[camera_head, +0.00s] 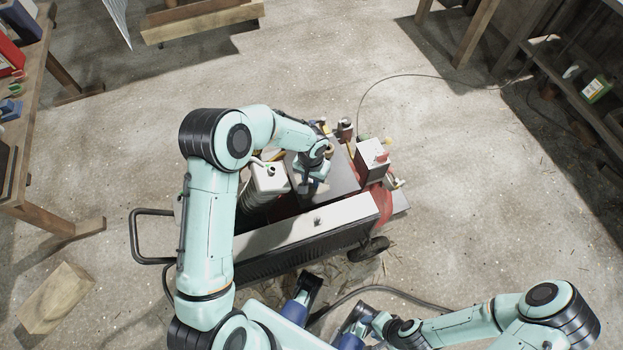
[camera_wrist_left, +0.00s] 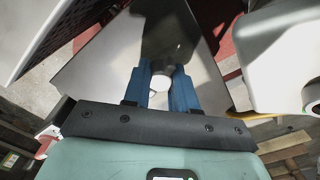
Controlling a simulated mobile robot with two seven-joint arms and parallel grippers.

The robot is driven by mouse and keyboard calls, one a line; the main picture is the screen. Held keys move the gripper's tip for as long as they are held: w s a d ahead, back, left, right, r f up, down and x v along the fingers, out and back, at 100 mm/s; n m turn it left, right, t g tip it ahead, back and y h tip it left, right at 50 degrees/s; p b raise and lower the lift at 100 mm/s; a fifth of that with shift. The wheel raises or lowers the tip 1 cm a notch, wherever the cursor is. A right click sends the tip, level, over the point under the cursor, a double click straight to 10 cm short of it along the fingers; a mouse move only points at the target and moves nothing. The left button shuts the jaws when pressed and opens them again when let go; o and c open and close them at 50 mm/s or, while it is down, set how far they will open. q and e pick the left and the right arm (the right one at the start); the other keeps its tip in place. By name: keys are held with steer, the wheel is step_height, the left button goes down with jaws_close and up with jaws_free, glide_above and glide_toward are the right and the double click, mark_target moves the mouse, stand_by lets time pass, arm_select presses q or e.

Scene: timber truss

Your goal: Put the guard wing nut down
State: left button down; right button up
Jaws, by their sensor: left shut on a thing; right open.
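My left gripper (camera_head: 313,186) reaches down over the grey top of a wheeled machine (camera_head: 265,238). In the left wrist view its blue fingers (camera_wrist_left: 162,90) are close together, shut on a small pale piece (camera_wrist_left: 162,82), which I take as the guard wing nut. Most of the piece is hidden by the fingers, and I cannot tell whether it touches the grey surface (camera_wrist_left: 105,75) below. A small dark star-shaped part (camera_head: 317,221) sits on the machine's pale front strip. My right gripper (camera_head: 331,304) is open and low at the front, apart from the machine.
A pale box (camera_head: 371,160) and small items are on the right. A wooden block (camera_head: 55,297) lies on the floor. Benches line both sides; floor at right is clear.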

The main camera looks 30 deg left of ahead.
arm_select(q)
steer(key=shift+s+f, duration=0.25)
steer(key=shift+f, duration=0.35)
steer(key=c, duration=0.9)
jaws_free()
steer(key=shift+r+p, duration=0.5)
step_height(320, 180, up, 12)
steer(key=p, duration=0.1)
steer(key=shift+w+r+p, duration=0.2)
steer(key=shift+p, duration=0.1)
steer(key=shift+r, duration=0.1)
